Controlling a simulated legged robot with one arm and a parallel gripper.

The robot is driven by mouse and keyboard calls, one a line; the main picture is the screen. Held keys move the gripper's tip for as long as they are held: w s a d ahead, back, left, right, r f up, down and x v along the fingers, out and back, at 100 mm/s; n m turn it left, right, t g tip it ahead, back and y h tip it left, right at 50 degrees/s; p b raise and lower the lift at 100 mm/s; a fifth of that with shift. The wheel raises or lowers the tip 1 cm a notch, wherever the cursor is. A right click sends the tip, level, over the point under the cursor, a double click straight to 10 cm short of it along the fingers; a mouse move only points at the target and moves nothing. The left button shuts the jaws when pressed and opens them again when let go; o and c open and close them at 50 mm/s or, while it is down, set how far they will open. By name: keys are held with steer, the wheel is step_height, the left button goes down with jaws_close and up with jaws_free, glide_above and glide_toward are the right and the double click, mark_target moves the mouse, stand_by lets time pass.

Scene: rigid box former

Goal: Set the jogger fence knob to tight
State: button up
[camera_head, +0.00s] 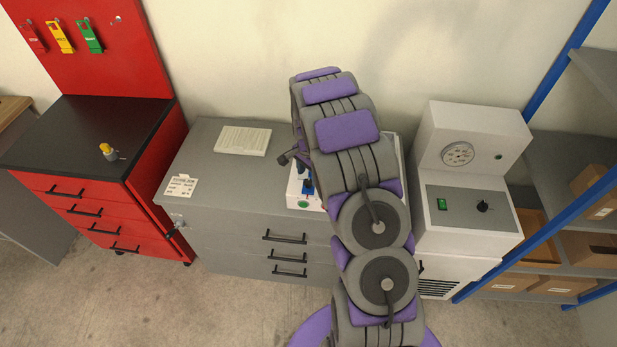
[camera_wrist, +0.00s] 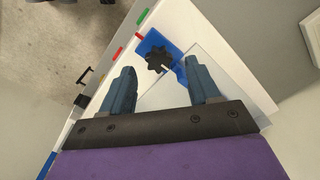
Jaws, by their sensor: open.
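The white box former (camera_head: 296,196) stands on the grey cabinet, largely hidden behind my arm in the head view. In the wrist view its white top (camera_wrist: 121,75) carries a black lobed knob (camera_wrist: 160,61) on a blue bracket (camera_wrist: 152,40). A clear plate (camera_wrist: 232,82) lies beside the knob. The knob's setting cannot be read.
The grey cabinet (camera_head: 210,228) bears a paper stack (camera_head: 243,140) and a label card (camera_head: 181,186). A red tool cabinet (camera_head: 150,185) stands left. A white machine with a gauge (camera_head: 470,165) stands close at right, beside blue shelving (camera_head: 552,226). The floor in front is clear.

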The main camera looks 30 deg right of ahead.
mark_target(309, 181)
step_height(309, 181, up, 15)
steer(key=p, duration=0.1)
steer(key=shift+f, duration=0.15)
stand_by(0.4)
